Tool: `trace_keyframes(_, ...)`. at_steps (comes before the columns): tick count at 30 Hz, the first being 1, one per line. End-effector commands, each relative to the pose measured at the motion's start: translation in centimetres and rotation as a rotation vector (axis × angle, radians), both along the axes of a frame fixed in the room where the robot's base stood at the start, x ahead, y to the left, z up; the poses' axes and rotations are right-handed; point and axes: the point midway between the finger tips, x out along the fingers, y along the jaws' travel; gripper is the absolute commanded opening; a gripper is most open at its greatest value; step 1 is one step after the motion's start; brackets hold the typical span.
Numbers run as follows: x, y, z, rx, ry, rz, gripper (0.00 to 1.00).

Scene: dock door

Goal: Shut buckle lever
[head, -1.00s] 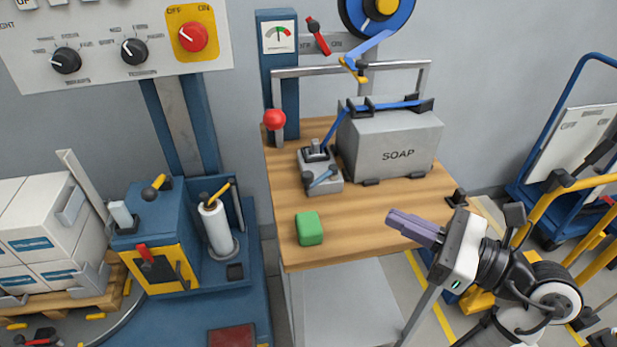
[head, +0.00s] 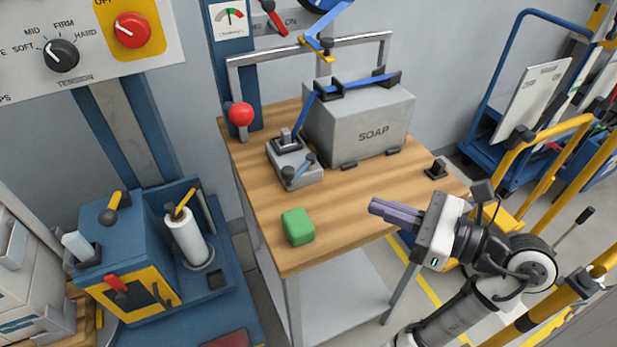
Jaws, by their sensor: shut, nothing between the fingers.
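The grey buckle block (head: 294,164) sits on the wooden table, left of the grey SOAP box. I cannot tell how far the lever is from shut. A blue strap (head: 312,98) runs from the block up and over the box. My gripper (head: 374,208) is above the table's front right part, to the right of the buckle block and clear of it. Its purple-grey fingers are together, empty, pointing left.
A green block (head: 298,227) lies near the table's front edge. A red ball knob (head: 240,114) is at the back left. A small black fitting (head: 436,169) is at the right edge.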

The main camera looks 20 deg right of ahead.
Motion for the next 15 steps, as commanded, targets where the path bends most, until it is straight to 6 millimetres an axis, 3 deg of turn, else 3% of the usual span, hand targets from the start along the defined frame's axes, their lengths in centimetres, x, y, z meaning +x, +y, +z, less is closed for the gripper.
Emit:
trace_keyframes(7, 1.4, 1.1, 0.1, 0.001, 0.001, 0.004, 0.0)
trace_keyframes(15, 5.9, 4.6, -0.2, 0.003, 0.001, 0.006, 0.0)
